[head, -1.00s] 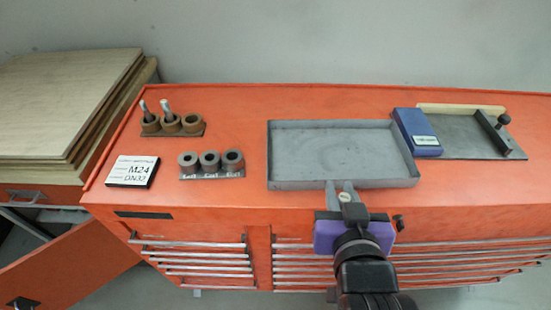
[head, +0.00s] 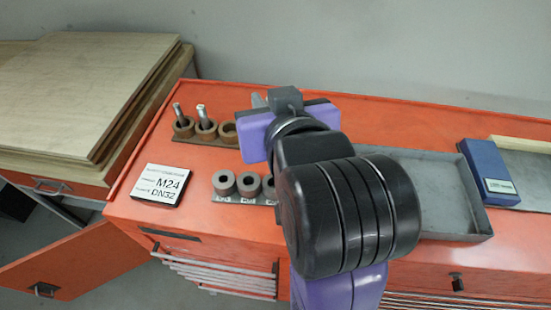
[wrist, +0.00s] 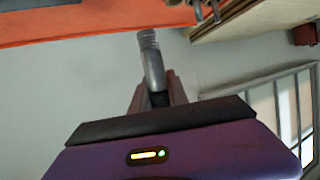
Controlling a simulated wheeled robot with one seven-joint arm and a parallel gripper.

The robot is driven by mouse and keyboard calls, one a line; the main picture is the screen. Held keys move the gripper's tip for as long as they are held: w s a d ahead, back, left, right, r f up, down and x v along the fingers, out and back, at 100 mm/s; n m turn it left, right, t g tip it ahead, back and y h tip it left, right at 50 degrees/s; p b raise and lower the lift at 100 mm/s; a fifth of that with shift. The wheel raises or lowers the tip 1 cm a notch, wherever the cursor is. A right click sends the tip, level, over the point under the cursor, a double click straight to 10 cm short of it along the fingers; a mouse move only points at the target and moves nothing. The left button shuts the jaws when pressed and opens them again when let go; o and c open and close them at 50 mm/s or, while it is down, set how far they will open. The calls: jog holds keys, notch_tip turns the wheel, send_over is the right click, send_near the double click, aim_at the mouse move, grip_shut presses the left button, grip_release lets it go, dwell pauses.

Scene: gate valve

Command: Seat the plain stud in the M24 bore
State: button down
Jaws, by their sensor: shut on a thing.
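My gripper (head: 272,103) is raised over the bench, between the brown cups and the tray; my wrist hides most of it in the head view. In the wrist view my gripper (wrist: 155,90) is shut on a grey metal stud (wrist: 150,55), whose ridged end sticks out beyond the fingers. I cannot tell whether it is the plain stud. A placard (head: 160,185) reads M24 and DN32.
Two studs (head: 178,111) stand in brown cups behind the collars; the third cup (head: 228,132) looks empty. A grey tray (head: 455,200), partly behind my arm, and a blue box (head: 487,170) lie to the right. Stacked boards (head: 85,85) stand at the left.

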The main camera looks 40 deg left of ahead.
jog(key=shift+d+f, duration=0.1)
jog(key=shift+f, duration=7.95)
jog(key=c, duration=1.5)
grip_release()
jog(key=shift+o, duration=1.1)
jog(key=shift+r, duration=0.2)
